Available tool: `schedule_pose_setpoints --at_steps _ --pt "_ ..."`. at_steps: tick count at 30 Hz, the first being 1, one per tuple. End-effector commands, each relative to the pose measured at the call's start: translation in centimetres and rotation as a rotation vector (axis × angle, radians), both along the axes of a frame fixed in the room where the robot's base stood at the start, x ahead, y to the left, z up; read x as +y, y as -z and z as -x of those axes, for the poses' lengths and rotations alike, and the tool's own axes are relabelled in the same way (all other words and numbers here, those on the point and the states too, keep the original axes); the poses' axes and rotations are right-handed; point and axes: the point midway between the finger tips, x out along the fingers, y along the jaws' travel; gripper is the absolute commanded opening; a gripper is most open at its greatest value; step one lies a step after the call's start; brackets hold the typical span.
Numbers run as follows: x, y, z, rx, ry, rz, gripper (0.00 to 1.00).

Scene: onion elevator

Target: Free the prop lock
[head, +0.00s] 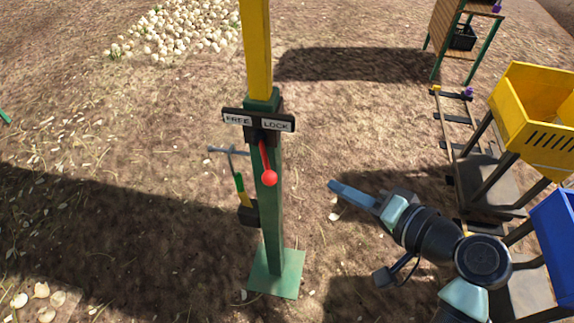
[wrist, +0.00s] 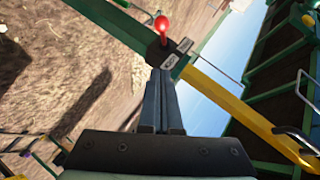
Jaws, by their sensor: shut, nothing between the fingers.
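The prop is an upright post, green below (head: 272,220) and yellow above (head: 257,50), on a green foot plate. A dark sign plate (head: 258,120) on it reads FREE at left and LOCK at right. A red lever with a round red knob (head: 269,178) hangs below the plate, nearer the LOCK side. My gripper (head: 335,187) is shut and empty, to the right of the post, apart from the knob. In the wrist view the shut fingers (wrist: 160,75) point towards the red knob (wrist: 162,24), which shows beyond their tips.
A tool with a green and yellow handle (head: 240,190) hangs at the post's left side. A yellow crate (head: 540,105) and a blue crate (head: 556,235) stand at right by a rail track (head: 450,140). Onions (head: 180,28) lie at the back left. Ground between gripper and post is clear.

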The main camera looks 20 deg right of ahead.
Motion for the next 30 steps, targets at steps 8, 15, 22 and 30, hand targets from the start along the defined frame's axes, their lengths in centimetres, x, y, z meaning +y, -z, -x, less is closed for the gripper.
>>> schedule_pose_setpoints --at_steps 8,15,22,30 --pt "0.1 0.0 -0.2 -0.002 -0.001 0.004 0.0" --pt "1.0 0.9 -2.7 0.001 -0.005 0.003 0.0" --pt "2.4 2.8 -7.2 0.001 -0.004 0.003 0.0" --pt "4.8 4.9 -9.7 0.002 -0.002 0.004 0.0"
